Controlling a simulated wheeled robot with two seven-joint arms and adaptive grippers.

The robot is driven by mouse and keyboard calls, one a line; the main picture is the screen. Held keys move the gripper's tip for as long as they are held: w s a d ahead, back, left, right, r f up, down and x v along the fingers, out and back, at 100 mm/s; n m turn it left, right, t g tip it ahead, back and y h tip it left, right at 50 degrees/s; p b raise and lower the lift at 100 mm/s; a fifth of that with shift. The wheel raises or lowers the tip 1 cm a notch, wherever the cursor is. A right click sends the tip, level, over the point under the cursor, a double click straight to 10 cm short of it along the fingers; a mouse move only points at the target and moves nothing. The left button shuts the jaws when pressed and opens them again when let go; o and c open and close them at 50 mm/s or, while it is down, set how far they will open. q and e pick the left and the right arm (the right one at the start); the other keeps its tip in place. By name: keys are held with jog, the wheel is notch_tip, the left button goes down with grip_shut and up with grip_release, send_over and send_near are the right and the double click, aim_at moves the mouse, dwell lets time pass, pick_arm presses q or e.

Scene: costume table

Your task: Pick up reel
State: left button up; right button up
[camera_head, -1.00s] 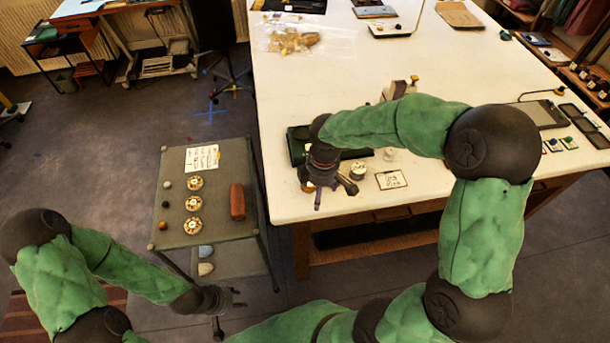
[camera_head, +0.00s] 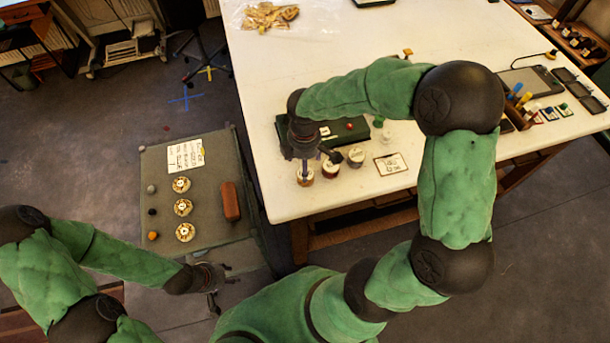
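Several small round reel-like pieces with pale tops stand near the big table's front edge: one at the left (camera_head: 305,175), one in the middle (camera_head: 332,166) and one at the right (camera_head: 356,157). I cannot tell which is the reel. My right gripper (camera_head: 320,164) hangs over the left and middle ones with its fingers spread, seemingly holding nothing. My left gripper (camera_head: 226,284) is open and empty, in front of that table.
The white table (camera_head: 440,60) also holds a dark green case (camera_head: 350,130) behind the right gripper and a framed card (camera_head: 390,164). The side table (camera_head: 208,185) bears a brown block (camera_head: 230,201), small balls and a written sheet (camera_head: 186,155).

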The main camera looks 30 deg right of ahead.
jog(key=f, duration=0.1)
jog(key=f+b, duration=0.1)
jog(key=f, duration=0.3)
jog(key=shift+s, duration=0.35)
jog(key=c, duration=1.3)
